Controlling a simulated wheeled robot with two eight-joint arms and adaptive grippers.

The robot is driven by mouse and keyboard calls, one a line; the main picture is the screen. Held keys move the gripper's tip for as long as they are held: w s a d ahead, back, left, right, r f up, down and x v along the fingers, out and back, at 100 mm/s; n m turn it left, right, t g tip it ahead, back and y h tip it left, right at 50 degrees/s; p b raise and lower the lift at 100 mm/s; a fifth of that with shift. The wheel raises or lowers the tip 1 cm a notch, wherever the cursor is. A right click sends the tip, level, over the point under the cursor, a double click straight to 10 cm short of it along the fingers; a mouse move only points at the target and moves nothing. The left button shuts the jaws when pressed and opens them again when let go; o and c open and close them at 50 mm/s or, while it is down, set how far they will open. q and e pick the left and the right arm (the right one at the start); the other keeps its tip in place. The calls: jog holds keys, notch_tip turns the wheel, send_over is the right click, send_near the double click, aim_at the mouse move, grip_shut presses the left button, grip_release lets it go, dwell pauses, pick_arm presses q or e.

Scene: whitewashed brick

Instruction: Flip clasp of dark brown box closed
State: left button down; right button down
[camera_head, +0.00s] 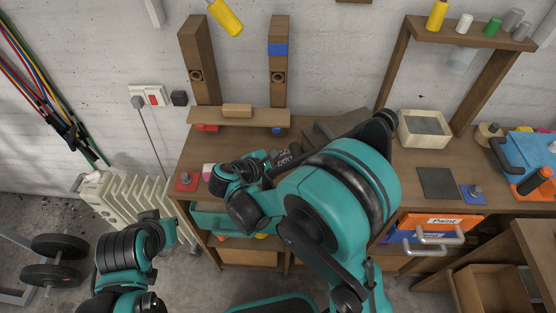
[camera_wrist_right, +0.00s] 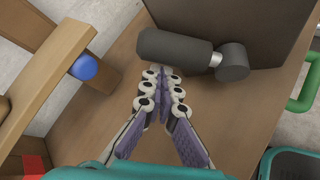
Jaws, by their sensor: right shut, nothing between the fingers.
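The dark brown box (camera_wrist_right: 245,22) stands on the wooden worktop at the top of the right wrist view. In the head view only part of the box (camera_head: 322,130) shows behind my right arm. A dark cylindrical piece with a metal collar and a thick round end, seemingly the clasp (camera_wrist_right: 180,48), lies along the box's near side. My right gripper (camera_wrist_right: 160,72) is shut and empty, its fingertips just short of this piece; contact is unclear. In the head view my right gripper (camera_head: 287,156) is over the worktop, partly hidden. My left gripper (camera_head: 150,216) is at lower left, away from the box; its fingers are unclear.
A wooden shelf stand (camera_head: 240,117) with a blue peg (camera_wrist_right: 83,67) is left of the box. A pale open-topped box (camera_head: 423,128) and a dark flat plate (camera_head: 438,183) are to the right. A radiator (camera_head: 130,200) stands near my left arm.

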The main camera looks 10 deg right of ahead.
aim_at(297, 151)
jog(key=shift+s+d+r, duration=0.1)
jog(key=shift+d+r, duration=0.05)
jog(key=shift+r, duration=0.1)
jog(key=shift+s+r+m+t, duration=0.15)
jog(key=shift+r+m+t, duration=0.15)
jog(key=shift+t, duration=0.1)
dwell(0.4)
jog(key=shift+s+d+r+m+t+b, duration=0.1)
jog(key=shift+s+r+m+t+b, duration=0.25)
jog(key=shift+r+m+t, duration=0.2)
jog(key=shift+s+d+r+m+t, duration=0.25)
jog(key=shift+s+r+m+t, duration=0.2)
jog(key=shift+s+r, duration=0.6)
jog(key=shift+s+d+r, duration=0.15)
jog(key=shift+s, duration=0.4)
jog(key=shift+s+d+r, duration=0.15)
jog(key=shift+s, duration=0.45)
